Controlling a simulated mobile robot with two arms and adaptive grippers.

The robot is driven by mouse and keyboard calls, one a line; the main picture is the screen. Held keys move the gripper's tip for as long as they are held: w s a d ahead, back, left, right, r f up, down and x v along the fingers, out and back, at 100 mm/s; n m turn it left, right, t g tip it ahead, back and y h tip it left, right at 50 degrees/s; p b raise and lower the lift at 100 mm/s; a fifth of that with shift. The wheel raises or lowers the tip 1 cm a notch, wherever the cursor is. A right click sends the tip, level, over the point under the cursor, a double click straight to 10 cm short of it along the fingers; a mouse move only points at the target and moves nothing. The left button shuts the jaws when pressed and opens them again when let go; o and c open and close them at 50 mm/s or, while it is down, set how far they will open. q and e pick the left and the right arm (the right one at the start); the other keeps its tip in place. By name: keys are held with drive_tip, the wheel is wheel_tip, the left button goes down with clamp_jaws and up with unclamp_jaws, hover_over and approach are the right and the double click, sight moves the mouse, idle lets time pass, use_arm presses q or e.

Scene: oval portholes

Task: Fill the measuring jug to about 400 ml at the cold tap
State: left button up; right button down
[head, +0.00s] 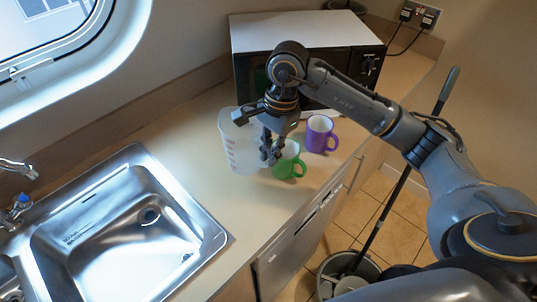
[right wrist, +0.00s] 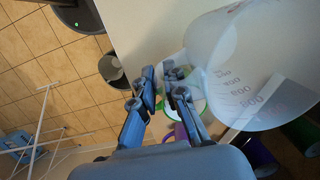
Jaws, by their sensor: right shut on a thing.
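The measuring jug (head: 238,150) is translucent white with red marks, upright at the counter's back in front of the microwave. In the right wrist view the jug (right wrist: 235,75) fills the right side, with graduations on its wall; I see no water in it. My right gripper (head: 270,150) is shut on the jug's handle side, and its fingers (right wrist: 167,90) hide the grip. I cannot tell whether the jug touches the counter. The cold tap (head: 20,203) has a blue mark and stands at the left, behind the steel sink (head: 75,215). My left gripper is not in view.
A green mug (head: 288,163) stands close beside the gripper, with a purple mug (head: 321,134) behind it. The microwave (head: 290,35) is at the back. The counter between jug and sink is clear. A bucket (head: 335,272) with a long handle stands on the floor.

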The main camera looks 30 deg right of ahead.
drive_tip(key=shift+w+d+f, duration=0.1)
drive_tip(key=shift+w+f, duration=0.3)
drive_tip(key=shift+f, duration=0.1)
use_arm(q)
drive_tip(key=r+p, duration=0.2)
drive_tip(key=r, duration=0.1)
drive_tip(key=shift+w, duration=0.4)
use_arm(e)
drive_tip(key=f, duration=0.4)
drive_tip(key=shift+w, duration=0.3)
drive_tip(key=shift+f, duration=0.1)
drive_tip(key=c, duration=1.8)
unclamp_jaws()
drive_tip(key=shift+c, duration=0.2)
drive_tip(key=o, duration=0.4)
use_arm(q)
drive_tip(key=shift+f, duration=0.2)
use_arm(e)
drive_tip(key=shift+o, duration=0.2)
